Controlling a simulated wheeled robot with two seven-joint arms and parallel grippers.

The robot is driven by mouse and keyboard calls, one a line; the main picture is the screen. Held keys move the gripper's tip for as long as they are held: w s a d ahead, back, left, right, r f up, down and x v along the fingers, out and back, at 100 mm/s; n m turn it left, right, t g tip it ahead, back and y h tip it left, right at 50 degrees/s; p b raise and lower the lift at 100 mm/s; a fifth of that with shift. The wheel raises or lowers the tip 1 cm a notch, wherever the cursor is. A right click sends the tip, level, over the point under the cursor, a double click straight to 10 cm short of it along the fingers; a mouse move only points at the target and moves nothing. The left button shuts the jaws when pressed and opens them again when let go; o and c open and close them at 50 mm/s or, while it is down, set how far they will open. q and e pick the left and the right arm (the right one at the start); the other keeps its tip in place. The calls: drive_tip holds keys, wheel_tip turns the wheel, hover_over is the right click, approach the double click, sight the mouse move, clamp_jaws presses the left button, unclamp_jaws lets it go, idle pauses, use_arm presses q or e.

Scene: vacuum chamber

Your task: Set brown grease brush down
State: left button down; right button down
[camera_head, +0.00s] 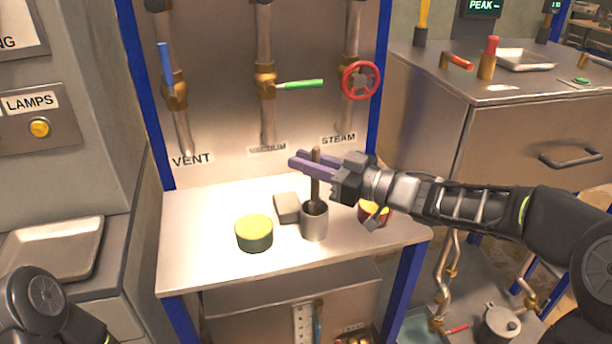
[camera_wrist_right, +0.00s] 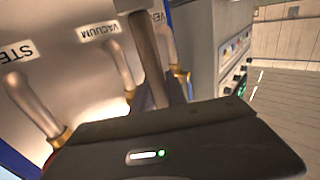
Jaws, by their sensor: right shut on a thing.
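The brown grease brush (camera_head: 315,180) stands nearly upright, its lower end inside a grey metal cup (camera_head: 314,222) on the steel table (camera_head: 200,250). My right gripper (camera_head: 303,163) reaches in from the right with purple fingers, shut on the brush's handle near its top. The brush handle (camera_wrist_right: 148,50) also shows in the right wrist view, running up from between the fingers. The brush's lower end is hidden in the cup. My left gripper is out of view; only a part of my left arm shows at the lower left.
A green-yellow round tin (camera_head: 254,233) and a grey block (camera_head: 287,207) stand left of the cup. A red-and-yellow container (camera_head: 372,212) is to its right, partly behind my gripper. Pipes with a blue lever (camera_head: 166,64), green lever (camera_head: 300,85) and red wheel (camera_head: 361,81) rise behind. The table's left side is clear.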

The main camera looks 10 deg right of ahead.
drive_tip(key=shift+f, duration=1.55)
drive_tip(key=shift+f, duration=0.15)
drive_tip(key=c, duration=1.3)
unclamp_jaws()
drive_tip(key=shift+c, duration=0.2)
drive_tip(key=v, duration=1.2)
drive_tip(key=shift+r, duration=0.2)
